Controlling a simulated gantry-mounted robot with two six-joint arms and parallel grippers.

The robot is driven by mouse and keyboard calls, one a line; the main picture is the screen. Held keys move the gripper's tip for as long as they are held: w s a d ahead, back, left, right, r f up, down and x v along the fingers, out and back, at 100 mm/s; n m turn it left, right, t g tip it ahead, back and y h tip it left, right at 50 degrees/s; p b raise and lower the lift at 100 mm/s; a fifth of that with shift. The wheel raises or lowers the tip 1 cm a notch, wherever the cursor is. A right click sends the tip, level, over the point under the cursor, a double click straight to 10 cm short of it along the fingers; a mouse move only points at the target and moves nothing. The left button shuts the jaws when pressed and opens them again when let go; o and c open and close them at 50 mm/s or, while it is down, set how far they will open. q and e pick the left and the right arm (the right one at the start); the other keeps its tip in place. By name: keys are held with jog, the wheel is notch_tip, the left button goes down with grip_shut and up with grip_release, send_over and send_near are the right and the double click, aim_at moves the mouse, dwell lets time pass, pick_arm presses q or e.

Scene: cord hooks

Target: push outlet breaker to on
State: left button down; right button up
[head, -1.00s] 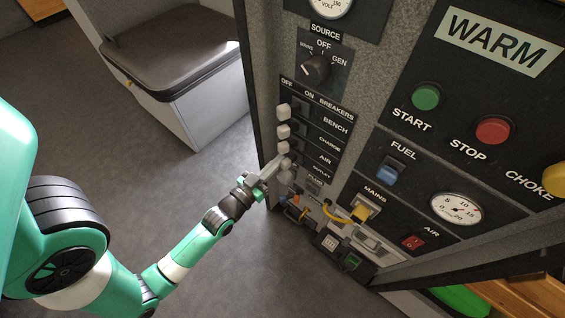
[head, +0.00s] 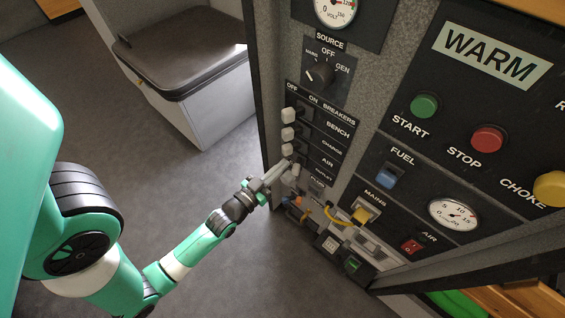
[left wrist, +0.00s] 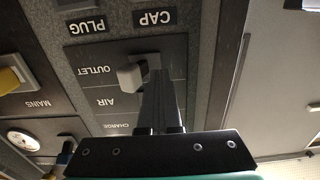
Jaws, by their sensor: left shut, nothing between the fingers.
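The outlet breaker is the lowest lever in the breaker column. Its pale block-shaped lever (left wrist: 131,77) shows beside the OUTLET label in the left wrist view, which sees the panel upside down. My left gripper (head: 284,168) is shut and empty, with its fingertips at the outlet row in the head view. In the left wrist view the fingers (left wrist: 157,85) lie right beside the lever, on the side away from the label; I cannot tell whether they touch. The fingers partly hide the lever in the head view, so its exact position is unclear. My right gripper is out of view.
Levers for bench (head: 289,115), charge (head: 288,133) and air (head: 287,150) sit above, leaning toward OFF. A source knob (head: 320,74) is higher up. A yellow cable (head: 338,217) and plug parts lie below right. Open floor lies left of the panel.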

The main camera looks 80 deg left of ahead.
pick_arm(q)
jog(key=p+v, duration=0.2)
jog(key=v, duration=0.5)
jog(key=shift+s, duration=0.35)
jog(key=shift+d, duration=0.1)
dwell(0.6)
